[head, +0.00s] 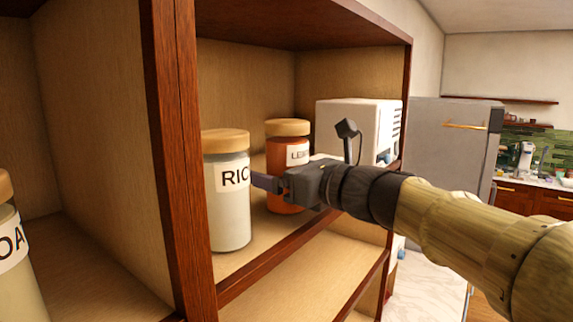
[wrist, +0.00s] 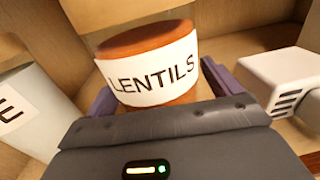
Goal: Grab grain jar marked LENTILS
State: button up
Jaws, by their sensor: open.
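The lentils jar (head: 285,155) is orange-red with a wooden lid and a white label. It stands upright on the shelf behind and to the right of the rice jar. In the wrist view the LENTILS label of the jar (wrist: 150,78) faces me. My gripper (head: 262,182) is in front of the jars in the head view. In the wrist view my gripper (wrist: 160,100) is open, with one purple finger on each side of the lentils jar. I cannot tell whether the fingers touch it. The gripper body hides the jar's lower part.
The rice jar (head: 229,200) stands close on the left, and its label edge shows in the wrist view (wrist: 25,110). A white appliance (head: 355,120) stands on the right. A wooden upright (head: 178,150) separates this bay from one with another jar (head: 15,250).

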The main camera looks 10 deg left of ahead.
jog(key=c, duration=1.5)
notch_tip(320, 180, up, 10)
jog(key=shift+r, duration=0.1)
